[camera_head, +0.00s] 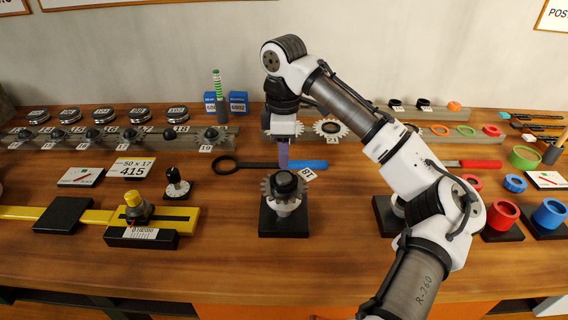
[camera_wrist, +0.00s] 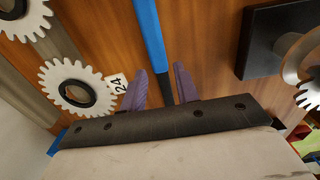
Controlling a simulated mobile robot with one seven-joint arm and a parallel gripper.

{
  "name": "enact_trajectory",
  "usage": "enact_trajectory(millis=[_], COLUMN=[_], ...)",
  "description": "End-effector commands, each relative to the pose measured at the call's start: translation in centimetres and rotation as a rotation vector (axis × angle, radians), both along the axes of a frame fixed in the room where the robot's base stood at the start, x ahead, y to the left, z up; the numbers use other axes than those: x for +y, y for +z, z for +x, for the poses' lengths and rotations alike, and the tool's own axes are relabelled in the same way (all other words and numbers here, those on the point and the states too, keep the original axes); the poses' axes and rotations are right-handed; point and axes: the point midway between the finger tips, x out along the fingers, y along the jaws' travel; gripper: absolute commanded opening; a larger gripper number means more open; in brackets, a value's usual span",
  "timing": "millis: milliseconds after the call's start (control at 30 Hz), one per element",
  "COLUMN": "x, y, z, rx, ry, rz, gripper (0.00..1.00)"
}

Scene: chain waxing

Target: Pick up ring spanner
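The ring spanner lies flat on the bench in the head view, with a dark ring (camera_head: 224,165) at its left end and a blue handle (camera_head: 306,165) to the right. My gripper (camera_head: 283,166) points down over its middle, with purple fingers. In the wrist view my gripper (camera_wrist: 160,72) has its fingers apart, one on either side of the spanner's dark shaft, and the blue handle (camera_wrist: 150,35) runs up out of the frame. The ring end is hidden behind the gripper body there. The fingers' height above the bench is hard to tell.
A dark stand with a gear and tag (camera_head: 284,222) stands just in front of the spanner. A rail with gears (camera_head: 330,128) lies behind it. A yellow caliper-like tool (camera_head: 90,215) is at left, and red and blue cups (camera_head: 500,220) are at right.

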Motion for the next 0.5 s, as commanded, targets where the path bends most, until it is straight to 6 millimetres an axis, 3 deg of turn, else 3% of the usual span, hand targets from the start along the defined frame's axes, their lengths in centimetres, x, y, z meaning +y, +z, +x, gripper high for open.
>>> enact_trajectory(millis=[133,333,500], x=[-0.1,0.0,0.0], y=[-1.6,-1.8,-1.8], z=[-0.1,0.0,0.0], rx=[-0.001,-0.001,-0.001], ry=[-0.001,-0.001,-0.001], rz=[0.0,0.0,0.0], gripper=[0.31,0.31,0.1])
